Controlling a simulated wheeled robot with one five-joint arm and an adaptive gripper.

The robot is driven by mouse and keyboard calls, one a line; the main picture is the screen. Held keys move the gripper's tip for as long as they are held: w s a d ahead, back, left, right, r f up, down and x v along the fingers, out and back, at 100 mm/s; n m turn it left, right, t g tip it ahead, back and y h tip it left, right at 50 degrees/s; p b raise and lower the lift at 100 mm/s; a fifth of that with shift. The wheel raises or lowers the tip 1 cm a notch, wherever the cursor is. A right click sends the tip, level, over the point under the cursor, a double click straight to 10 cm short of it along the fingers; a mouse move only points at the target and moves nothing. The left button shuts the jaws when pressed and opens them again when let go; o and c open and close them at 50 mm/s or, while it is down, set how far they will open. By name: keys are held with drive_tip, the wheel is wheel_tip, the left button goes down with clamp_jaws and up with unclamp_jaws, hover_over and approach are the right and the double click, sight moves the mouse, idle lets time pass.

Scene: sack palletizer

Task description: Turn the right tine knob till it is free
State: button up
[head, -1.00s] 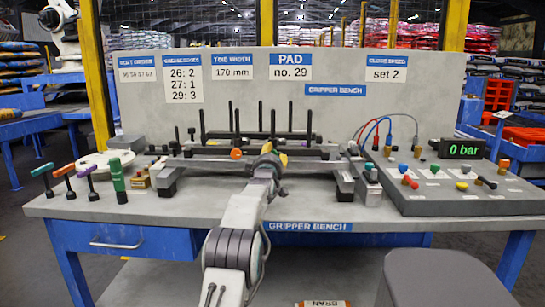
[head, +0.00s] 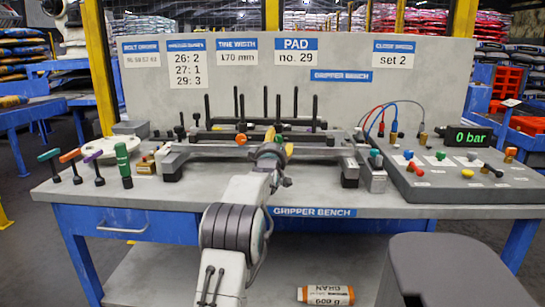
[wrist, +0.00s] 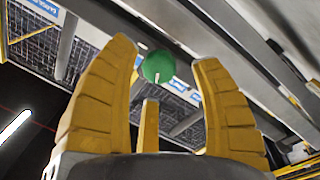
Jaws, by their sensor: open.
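A round green knob (wrist: 158,67) with a white mark shows in the wrist view, between and just beyond my yellow fingertips. I take it to be the right tine knob. In the head view only a small part of the green knob (head: 279,138) shows behind my gripper (head: 278,149). My gripper (wrist: 166,70) is open, with its fingers spread on both sides of the knob and no clear contact. An orange knob (head: 241,139) sits to the left on the same grey tine frame (head: 215,149). Black tines (head: 265,105) stand upright behind it.
Several T-handled tools (head: 70,158) and a green-handled tool (head: 123,160) stand at the bench's left. A grey panel (head: 445,185) with coloured knobs and a "0 bar" display (head: 469,136) is at the right. A labelled back board (head: 225,105) rises behind.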

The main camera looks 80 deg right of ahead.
drive_tip(key=a, duration=0.9)
drive_tip(key=shift+f, duration=0.25)
idle(0.8)
